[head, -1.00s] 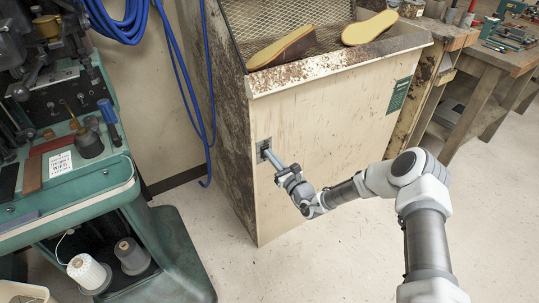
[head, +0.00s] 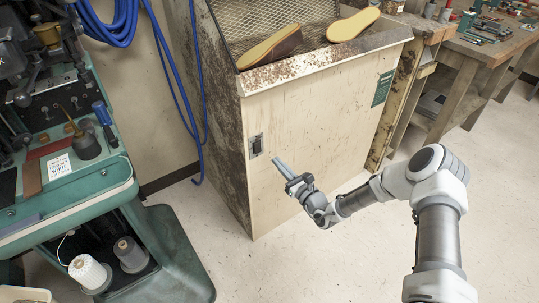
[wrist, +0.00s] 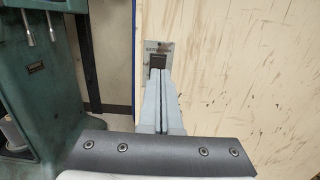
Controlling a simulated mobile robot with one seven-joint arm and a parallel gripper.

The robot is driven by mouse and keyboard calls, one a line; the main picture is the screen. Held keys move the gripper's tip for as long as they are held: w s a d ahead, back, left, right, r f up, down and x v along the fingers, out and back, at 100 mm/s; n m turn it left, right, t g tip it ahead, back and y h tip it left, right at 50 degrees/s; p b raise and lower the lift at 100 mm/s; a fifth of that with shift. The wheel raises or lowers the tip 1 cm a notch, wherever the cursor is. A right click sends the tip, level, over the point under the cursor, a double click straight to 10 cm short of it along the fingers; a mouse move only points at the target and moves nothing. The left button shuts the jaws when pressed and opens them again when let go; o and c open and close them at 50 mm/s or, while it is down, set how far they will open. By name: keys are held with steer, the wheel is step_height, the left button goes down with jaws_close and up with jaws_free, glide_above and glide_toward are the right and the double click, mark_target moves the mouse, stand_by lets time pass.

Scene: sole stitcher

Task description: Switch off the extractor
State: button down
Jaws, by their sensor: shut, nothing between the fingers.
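The extractor (head: 310,130) is a pale wooden cabinet with a worn, speckled rim and a mesh top. Its switch plate (head: 256,145) sits on the front panel near the left edge. In the wrist view the plate (wrist: 158,52) is grey with lettering too small to read, and a dark rocker (wrist: 158,61) shows just above the fingertips. The fingertips hide the plate's lower part there. My gripper (head: 278,162) is shut and empty, to the right of and a little below the switch in the head view, apart from the panel. It also shows in the wrist view (wrist: 161,72).
Two shoe soles (head: 272,47) (head: 353,24) lie on the mesh. A green stitching machine (head: 70,180) with thread spools stands at left. Blue hoses (head: 190,90) hang between. A workbench (head: 480,60) is at right. The floor in front is clear.

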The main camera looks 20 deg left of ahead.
steer(key=shift+r+p+v, duration=0.2)
steer(key=shift+r+v, duration=0.05)
steer(key=shift+v, duration=0.9)
steer(key=shift+r+p+v, duration=0.2)
steer(key=shift+r+v, duration=0.05)
steer(key=shift+v, duration=0.95)
steer(key=s+r+n+g, duration=1.4)
steer(key=r+n, duration=0.4)
steer(key=r, duration=0.1)
steer(key=s+d+r+n+t+h, duration=0.2)
steer(key=s+d+r+n+h, duration=0.15)
steer(key=s+d+h, duration=0.35)
steer(key=s+d+r+n+t+h, duration=0.25)
steer(key=s+d+r, duration=0.2)
steer(key=d, duration=0.45)
steer(key=s+d+r+n+t+h, duration=0.25)
steer(key=s+d+r+h, duration=0.25)
steer(key=d, duration=0.3)
step_height(320, 180, up, 16)
steer(key=p, duration=1.5)
steer(key=shift+d+f, duration=0.2)
steer(key=shift+f, duration=0.05)
